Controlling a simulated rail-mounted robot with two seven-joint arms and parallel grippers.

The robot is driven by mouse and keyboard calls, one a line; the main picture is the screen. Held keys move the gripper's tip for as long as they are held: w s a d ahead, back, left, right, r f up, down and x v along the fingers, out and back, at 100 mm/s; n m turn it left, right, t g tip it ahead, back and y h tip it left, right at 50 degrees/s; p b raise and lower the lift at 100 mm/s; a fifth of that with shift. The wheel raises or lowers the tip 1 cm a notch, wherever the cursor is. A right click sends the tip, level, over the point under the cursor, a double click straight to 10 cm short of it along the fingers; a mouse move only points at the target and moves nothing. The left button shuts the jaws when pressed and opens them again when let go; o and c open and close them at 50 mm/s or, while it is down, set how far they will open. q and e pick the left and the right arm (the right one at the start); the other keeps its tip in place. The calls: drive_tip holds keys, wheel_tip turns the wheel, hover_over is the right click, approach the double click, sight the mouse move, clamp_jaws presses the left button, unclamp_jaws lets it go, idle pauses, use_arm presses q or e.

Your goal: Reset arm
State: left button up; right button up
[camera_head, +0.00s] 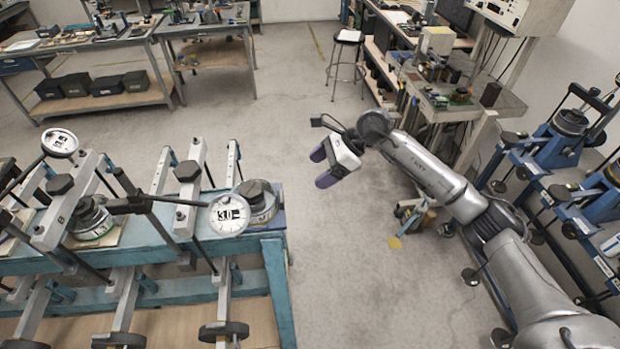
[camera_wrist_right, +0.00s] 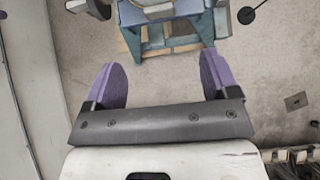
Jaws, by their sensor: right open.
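My right arm (camera_head: 430,170) reaches in from the lower right in the head view. My right gripper (camera_head: 322,168) hangs over the open floor, to the right of the teal lever frame bench. In the right wrist view its two purple fingers (camera_wrist_right: 162,85) stand wide apart with nothing between them. My left gripper is not in view. The teal lever frame (camera_head: 277,275) stands at the left, with several lever arms, weights and round dials. One dial (camera_head: 229,215) reads about 30. Part of a teal frame (camera_wrist_right: 165,40) shows beyond the fingers in the right wrist view.
Blue lever frames (camera_head: 560,145) line the right side near my arm. A workbench (camera_head: 470,105) with small items stands behind it. A stool (camera_head: 348,60) and tables (camera_head: 110,45) are at the back.

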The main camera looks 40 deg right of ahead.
drive_tip(key=shift+s+d+r, duration=0.15)
drive_tip(key=shift+d+r, duration=0.1)
drive_tip(key=shift+r, duration=0.1)
idle(0.4)
